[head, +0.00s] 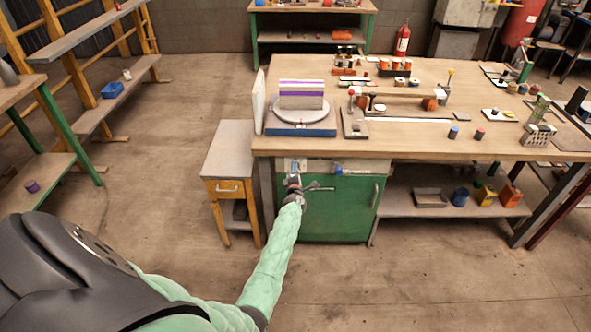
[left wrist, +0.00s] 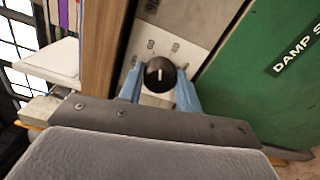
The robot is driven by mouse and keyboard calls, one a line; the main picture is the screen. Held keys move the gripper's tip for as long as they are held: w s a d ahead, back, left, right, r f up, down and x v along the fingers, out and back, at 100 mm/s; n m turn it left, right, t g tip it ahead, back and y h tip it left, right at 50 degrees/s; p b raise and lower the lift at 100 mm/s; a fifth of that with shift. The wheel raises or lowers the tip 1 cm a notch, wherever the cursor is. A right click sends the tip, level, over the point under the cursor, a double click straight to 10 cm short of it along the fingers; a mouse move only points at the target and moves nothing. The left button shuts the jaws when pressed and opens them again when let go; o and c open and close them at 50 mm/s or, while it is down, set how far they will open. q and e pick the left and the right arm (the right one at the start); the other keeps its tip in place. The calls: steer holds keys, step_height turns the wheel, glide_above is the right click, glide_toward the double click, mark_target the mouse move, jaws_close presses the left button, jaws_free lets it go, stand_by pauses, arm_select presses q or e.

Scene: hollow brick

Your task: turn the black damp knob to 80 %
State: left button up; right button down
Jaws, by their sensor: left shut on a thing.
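The black damp knob (left wrist: 160,72) sits on a pale panel (left wrist: 178,25) in the left wrist view. Its white pointer line stands roughly upright in the picture. Small printed marks lie around it, two of them just above the knob; their numbers are too small to read surely. My left gripper (left wrist: 158,87) has its blue fingers on either side of the knob and is shut on it. In the head view my left gripper (head: 293,182) is at the panel under the table's front edge and hides the knob. My right gripper is not in view.
A green cabinet door (head: 342,210) with a "DAMP S..." label is beside the panel. Another dark knob (left wrist: 152,5) is farther along the panel. The wooden tabletop edge (left wrist: 103,40) runs close by. A small side table (head: 228,160) stands left; the floor in front is clear.

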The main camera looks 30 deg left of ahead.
arm_select(q)
steer(key=m+p, duration=0.1)
steer(key=m, duration=0.5)
steer(key=shift+d, duration=0.1)
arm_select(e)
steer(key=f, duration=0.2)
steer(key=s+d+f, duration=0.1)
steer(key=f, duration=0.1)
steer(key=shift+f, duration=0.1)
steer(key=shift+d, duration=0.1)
arm_select(q)
steer(key=shift+f, duration=0.1)
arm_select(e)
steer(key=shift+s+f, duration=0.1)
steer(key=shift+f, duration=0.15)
arm_select(q)
steer(key=o, duration=1)
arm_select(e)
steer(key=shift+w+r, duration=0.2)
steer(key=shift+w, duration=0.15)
